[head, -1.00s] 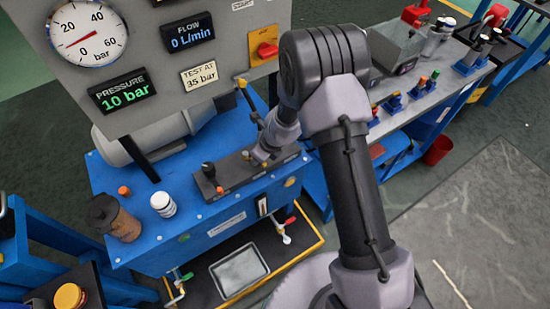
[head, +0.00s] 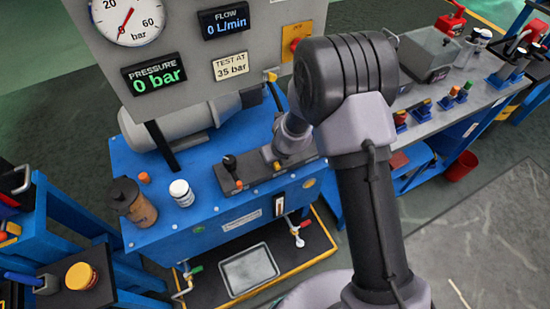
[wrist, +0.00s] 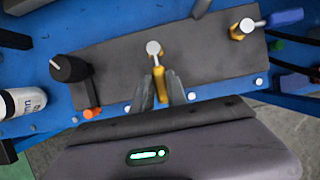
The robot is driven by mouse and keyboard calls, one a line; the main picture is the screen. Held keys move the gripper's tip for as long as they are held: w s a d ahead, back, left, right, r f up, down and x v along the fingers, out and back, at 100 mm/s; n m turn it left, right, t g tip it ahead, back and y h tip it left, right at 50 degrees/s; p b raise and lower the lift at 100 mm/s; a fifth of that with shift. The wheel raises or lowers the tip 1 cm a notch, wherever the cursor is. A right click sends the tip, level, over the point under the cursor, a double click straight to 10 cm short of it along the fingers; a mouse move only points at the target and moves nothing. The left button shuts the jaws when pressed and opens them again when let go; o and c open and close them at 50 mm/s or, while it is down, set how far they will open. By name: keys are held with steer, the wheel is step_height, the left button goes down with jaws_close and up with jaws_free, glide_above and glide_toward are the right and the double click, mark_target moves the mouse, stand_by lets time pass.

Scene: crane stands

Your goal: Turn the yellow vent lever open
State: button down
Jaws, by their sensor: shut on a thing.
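In the wrist view a yellow lever (wrist: 159,74) with a round silver pivot stands on a dark plate (wrist: 110,50). Its yellow handle points down the picture, towards me. My gripper (wrist: 161,87) is shut on this handle, with one dark finger on each side of it. In the head view my arm hides the fingers; a small yellow part (head: 276,164) shows on the plate beside my wrist. I can read no label on either lever.
The pressure display (head: 155,78) reads 0 bar and the flow display (head: 224,22) 0 L/min. A black knob (wrist: 68,68) and an orange cap (wrist: 91,113) are left of the held lever. A white bottle (head: 181,193) and a brown jar (head: 133,205) stand on the blue bench.

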steer(key=c, duration=1.3)
jaws_free()
steer(key=p+v, duration=0.9)
steer(key=v, duration=0.8)
steer(key=shift+s+d+r, duration=0.1)
steer(key=shift+s+r, duration=0.05)
